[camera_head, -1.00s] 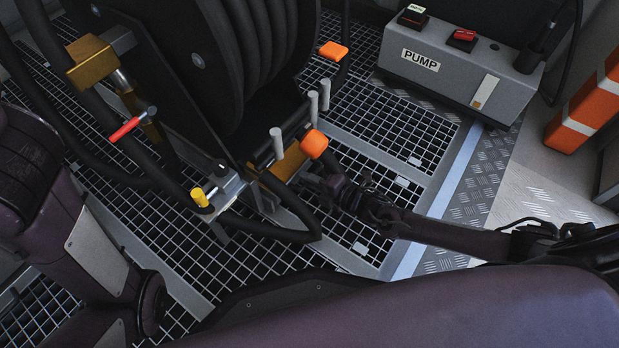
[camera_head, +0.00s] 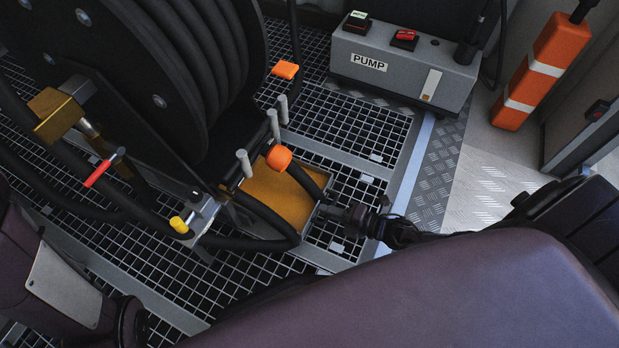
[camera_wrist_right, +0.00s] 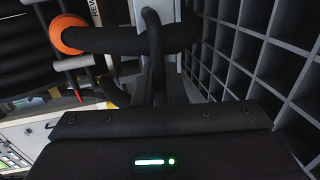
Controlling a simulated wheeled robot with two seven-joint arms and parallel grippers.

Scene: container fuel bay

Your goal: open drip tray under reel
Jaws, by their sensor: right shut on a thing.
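The drip tray (camera_head: 275,205) is a shallow yellow-orange tray with pale metal edges. It sticks out from under the hose reel (camera_head: 195,75), low over the floor grating, with a black hose crossing above it. My right gripper (camera_head: 338,211) is shut on the drip tray at its outer front edge. The exact grip spot is small and dark in the head view. My left gripper is out of view; only part of my left arm shows.
Black hoses (camera_head: 275,232), an orange ball (camera_head: 279,158) and grey posts (camera_head: 243,163) stand close around the tray. A yellow-tipped valve (camera_head: 182,224) is left of it. The grey pump box (camera_head: 400,65) stands behind.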

